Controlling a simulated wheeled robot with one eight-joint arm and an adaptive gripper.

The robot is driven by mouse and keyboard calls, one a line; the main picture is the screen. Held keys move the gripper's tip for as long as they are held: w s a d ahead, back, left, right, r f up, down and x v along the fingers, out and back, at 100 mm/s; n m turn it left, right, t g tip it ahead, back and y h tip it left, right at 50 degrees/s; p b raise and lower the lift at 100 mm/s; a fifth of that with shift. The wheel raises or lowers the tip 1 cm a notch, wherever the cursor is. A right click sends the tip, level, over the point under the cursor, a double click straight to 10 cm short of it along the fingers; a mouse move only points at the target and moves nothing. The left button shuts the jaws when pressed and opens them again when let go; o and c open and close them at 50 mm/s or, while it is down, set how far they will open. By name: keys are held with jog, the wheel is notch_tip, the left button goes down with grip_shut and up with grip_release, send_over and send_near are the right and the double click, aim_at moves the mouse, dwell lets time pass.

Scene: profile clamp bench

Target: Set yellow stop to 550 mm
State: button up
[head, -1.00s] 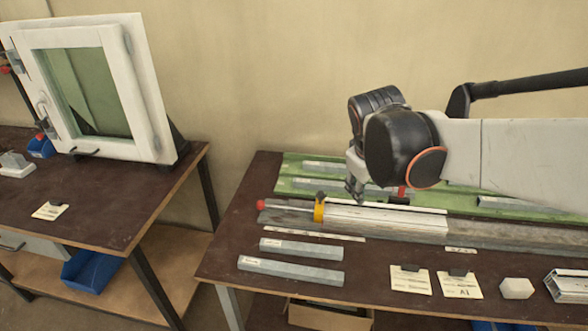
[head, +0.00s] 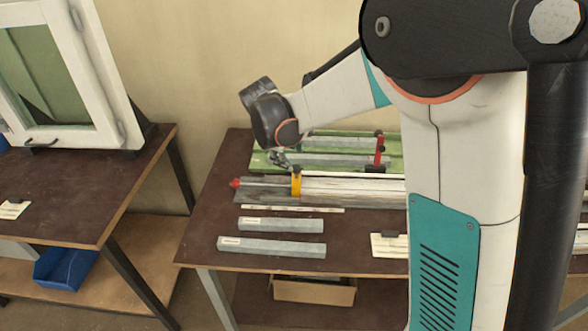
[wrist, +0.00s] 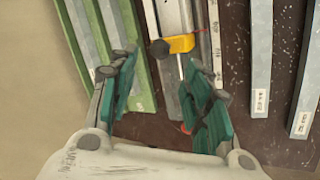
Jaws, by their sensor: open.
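The yellow stop (head: 296,183) sits on the clamp rail (head: 262,197) near its left end, beside the end of a pale profile (head: 350,188). In the wrist view the yellow stop (wrist: 181,44) shows with a dark round knob (wrist: 160,47) on it, just beyond my fingertips. My gripper (head: 278,160) is above and slightly left of the stop in the head view. In the wrist view my gripper (wrist: 160,75) is open and empty, its green fingers apart on either side of the rail. A pale scale strip (head: 290,209) lies along the rail's front; its marks are too small to read.
A green rack (head: 262,158) with grey bars and a red clamp (head: 379,150) stand behind the rail. Two grey bars (head: 280,224) (head: 272,247) lie in front. A card (head: 388,245) lies right. My arm hides the bench's right side.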

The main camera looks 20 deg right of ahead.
aim_at(295, 167)
jog(key=b+x, duration=0.2)
jog(key=x, duration=0.6)
jog(key=shift+w+d+f, duration=0.15)
jog(key=shift+d+f, duration=0.05)
jog(key=shift+f, duration=0.05)
jog(key=shift+c, duration=0.5)
grip_shut()
